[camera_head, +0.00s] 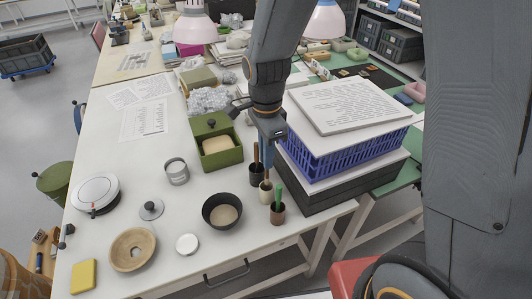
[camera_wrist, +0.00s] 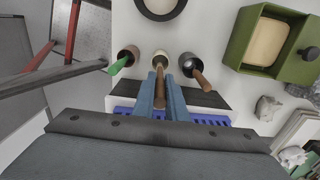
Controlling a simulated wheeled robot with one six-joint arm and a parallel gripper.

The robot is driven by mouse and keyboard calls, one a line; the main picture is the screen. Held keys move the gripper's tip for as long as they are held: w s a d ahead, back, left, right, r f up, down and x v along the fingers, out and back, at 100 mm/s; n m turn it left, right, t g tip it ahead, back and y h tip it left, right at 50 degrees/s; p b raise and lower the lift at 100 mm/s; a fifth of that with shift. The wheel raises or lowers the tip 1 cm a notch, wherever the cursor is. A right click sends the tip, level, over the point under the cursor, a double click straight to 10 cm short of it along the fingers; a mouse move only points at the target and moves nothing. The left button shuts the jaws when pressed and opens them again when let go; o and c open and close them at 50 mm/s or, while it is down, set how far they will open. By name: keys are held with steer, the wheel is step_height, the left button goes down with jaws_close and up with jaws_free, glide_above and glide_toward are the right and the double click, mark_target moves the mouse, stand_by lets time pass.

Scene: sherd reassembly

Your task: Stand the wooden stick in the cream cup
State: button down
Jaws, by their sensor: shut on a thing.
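The cream cup (camera_head: 265,194) stands on the white table between two other cups. In the wrist view it is the middle cup (camera_wrist: 160,57). My gripper (camera_head: 267,173) points down over the cream cup; its blue fingers (camera_wrist: 161,84) are shut on the brown wooden stick (camera_wrist: 160,98). The stick's far end reaches to the cup's mouth in the wrist view. The fingers hide part of the stick, and I cannot tell how deep its lower end sits in the cup.
A dark cup (camera_head: 256,179) with a brown-handled tool and a brown cup (camera_head: 277,216) with a green-handled tool stand close on either side. A black bowl (camera_head: 222,211), an open green box (camera_head: 217,155) and a blue crate (camera_head: 340,158) are near.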

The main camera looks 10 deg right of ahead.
mark_target(266, 184)
steer(key=shift+f+b, duration=1.3)
steer(key=shift+f, duration=1.95)
steer(key=c, duration=1.7)
jaws_free()
steer(key=shift+r+b, duration=0.5)
steer(key=shift+r, duration=3.4)
